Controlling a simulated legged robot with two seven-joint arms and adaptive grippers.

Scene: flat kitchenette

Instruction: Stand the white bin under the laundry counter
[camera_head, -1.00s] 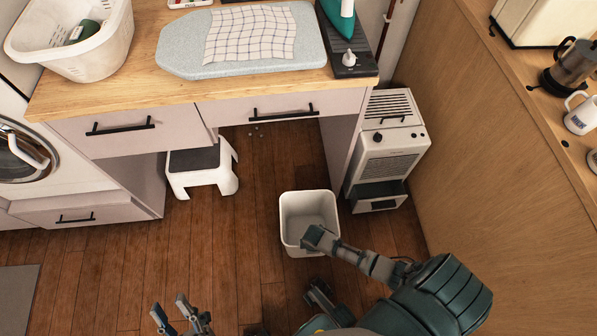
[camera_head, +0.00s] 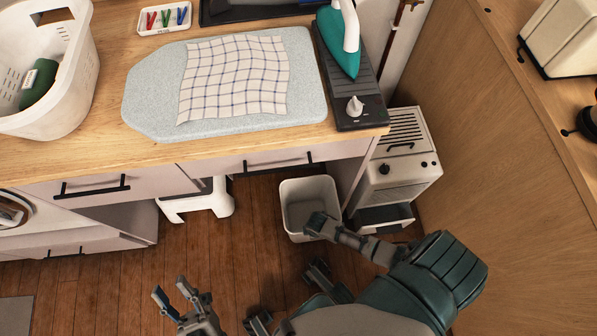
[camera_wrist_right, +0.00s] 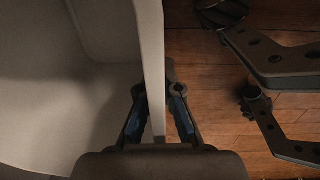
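The white bin (camera_head: 291,226) is upright, just in front of the open bay under the right part of the laundry counter (camera_head: 95,160). Whether it touches the floor I cannot tell. My right gripper (camera_head: 318,224) is on the bin's near rim. In the right wrist view its fingers (camera_wrist_right: 160,112) lie on either side of the bin wall (camera_wrist_right: 151,60), closed on it. My left gripper (camera_head: 171,289) is open and empty at the lower left, over the floor. The back of the bay is hidden by the counter.
A white step stool (camera_head: 207,205) stands under the counter, left of the bin. A white heater-like appliance (camera_head: 405,160) stands right of the bay, close to my right arm. A wooden panel (camera_head: 500,170) bounds the right side.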

